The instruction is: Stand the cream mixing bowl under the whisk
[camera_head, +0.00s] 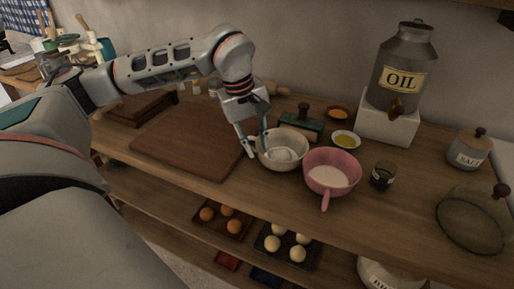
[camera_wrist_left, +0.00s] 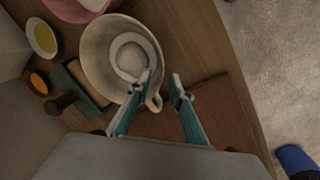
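The cream mixing bowl (camera_head: 296,155) stands upright on the wooden counter, between a dark board and a pink bowl. In the left wrist view the cream bowl (camera_wrist_left: 98,62) shows a pale round patch inside and a small lug on its rim. My left gripper (camera_head: 257,152) points down at the bowl's left rim. Its fingers (camera_wrist_left: 163,82) are apart, one over the bowl's inside and one outside, with the rim and lug near the gap. Contact cannot be told. I cannot make out a whisk in either view. My right gripper is not in view.
The pink handled bowl (camera_head: 332,164) stands close on the right. A green block with a dark handle (camera_head: 300,124) and a small yellow-filled dish (camera_head: 345,140) are behind. A dark glass (camera_head: 383,174) and glass dome (camera_head: 474,222) stand further right. The board (camera_head: 185,145) is bare.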

